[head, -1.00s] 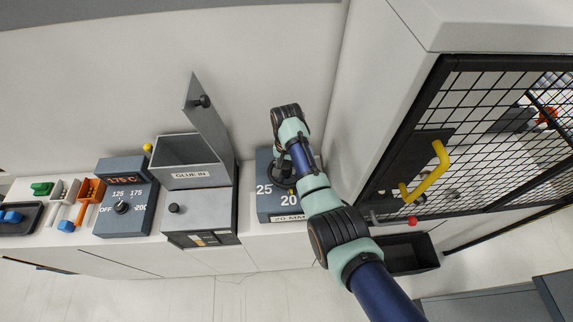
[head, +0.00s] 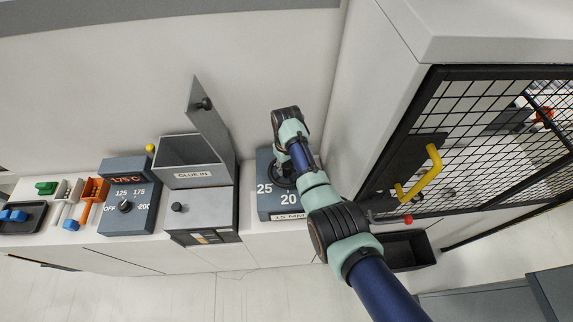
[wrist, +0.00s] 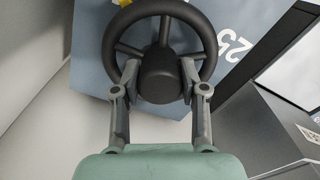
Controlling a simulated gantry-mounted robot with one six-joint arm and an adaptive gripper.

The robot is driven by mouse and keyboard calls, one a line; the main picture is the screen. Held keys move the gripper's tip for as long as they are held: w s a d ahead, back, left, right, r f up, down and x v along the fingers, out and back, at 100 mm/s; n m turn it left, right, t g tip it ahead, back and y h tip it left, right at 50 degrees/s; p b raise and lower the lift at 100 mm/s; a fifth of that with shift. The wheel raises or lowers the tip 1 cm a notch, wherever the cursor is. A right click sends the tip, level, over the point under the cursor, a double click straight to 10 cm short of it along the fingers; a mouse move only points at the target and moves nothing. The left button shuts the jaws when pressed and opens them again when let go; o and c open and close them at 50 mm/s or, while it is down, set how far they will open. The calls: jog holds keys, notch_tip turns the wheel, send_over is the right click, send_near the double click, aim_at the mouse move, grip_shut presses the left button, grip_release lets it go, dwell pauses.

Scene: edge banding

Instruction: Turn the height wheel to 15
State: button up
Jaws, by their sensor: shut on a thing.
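The height wheel (wrist: 109,45) is black with spokes and a thick round hub, on a blue-grey panel (wrist: 88,72) in the wrist view. My gripper (wrist: 160,90) is shut on the hub, one finger at each side of it. In the head view the wheel (head: 279,181) is mostly hidden behind my arm. The panel there shows the scale numbers 25 and 20. The label (head: 288,216) on its front edge appears to read 15 MM.
Left of the wheel panel stands the glue box (head: 190,152) with its lid raised. Further left are the temperature panel (head: 145,212), coloured holders and a black tray (head: 40,211). At the right is a mesh guard door (head: 470,130) with a yellow handle (head: 428,176).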

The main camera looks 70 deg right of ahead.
jog(key=shift+n, duration=0.6)
jog(key=o, duration=1.1)
jog(key=shift+o, duration=0.2)
notch_tip(320, 180, up, 12)
